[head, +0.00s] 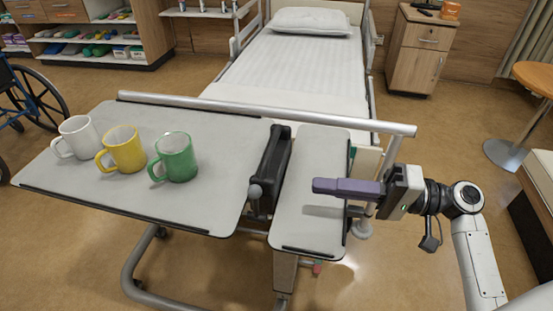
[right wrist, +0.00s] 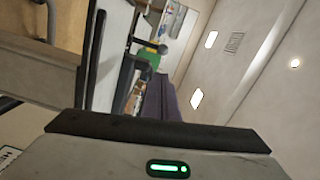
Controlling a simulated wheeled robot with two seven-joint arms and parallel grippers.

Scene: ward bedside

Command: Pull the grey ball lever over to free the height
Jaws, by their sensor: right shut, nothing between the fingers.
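The grey ball lever (head: 255,191) shows in the head view at the left side of the black bracket (head: 273,160), in the gap between the large and small table tops. My right gripper (head: 315,186) is shut and empty, its purple fingers pointing left above the small table top (head: 310,222). The fingertips are to the right of the ball and apart from it. My left gripper is not in view.
White (head: 77,137), yellow (head: 123,149) and green (head: 176,157) mugs stand on the large table top (head: 210,211). A metal rail (head: 230,106) runs along the far edge of both tops. The bed (head: 297,70) is behind, a wheelchair (head: 35,95) at far left.

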